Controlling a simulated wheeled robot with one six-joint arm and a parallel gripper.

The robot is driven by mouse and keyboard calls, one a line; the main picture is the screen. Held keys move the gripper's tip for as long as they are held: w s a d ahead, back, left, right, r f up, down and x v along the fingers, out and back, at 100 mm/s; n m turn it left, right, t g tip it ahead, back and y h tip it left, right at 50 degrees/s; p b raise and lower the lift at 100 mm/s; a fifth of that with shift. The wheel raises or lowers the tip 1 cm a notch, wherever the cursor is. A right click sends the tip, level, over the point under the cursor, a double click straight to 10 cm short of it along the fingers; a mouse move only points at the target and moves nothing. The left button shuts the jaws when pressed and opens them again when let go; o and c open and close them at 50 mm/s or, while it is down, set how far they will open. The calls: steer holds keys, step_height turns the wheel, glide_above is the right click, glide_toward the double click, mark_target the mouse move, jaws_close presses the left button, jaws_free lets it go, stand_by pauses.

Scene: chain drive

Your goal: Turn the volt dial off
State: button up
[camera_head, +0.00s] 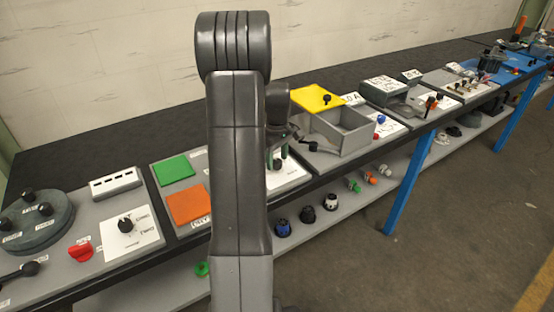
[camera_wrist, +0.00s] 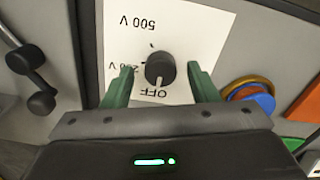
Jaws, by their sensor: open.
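The volt dial is a round black knob on a white plate marked 500 V, 250 V and OFF. In the wrist view the dial (camera_wrist: 160,68) stands between the two green fingers of my gripper (camera_wrist: 161,80), which are open, one on each side with a gap. A pale mark on the dial's lower side points toward the OFF label, which appears upside down. In the head view my gripper (camera_head: 283,150) is partly hidden behind my arm, over the white plate (camera_head: 292,175). The dial (camera_head: 277,164) shows there only in part.
A black lever (camera_wrist: 32,75) is left of the plate in the wrist view. An orange ring and blue disc (camera_wrist: 258,100) lie to its right. In the head view a grey box (camera_head: 340,130) with a yellow lid (camera_head: 315,97) stands right of the plate.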

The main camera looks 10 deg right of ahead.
mark_target(277, 160)
step_height(277, 160, up, 13)
stand_by(0.3)
steer(key=shift+f, duration=0.1)
step_height(277, 160, down, 14)
steer(key=shift+r, duration=0.1)
stand_by(0.6)
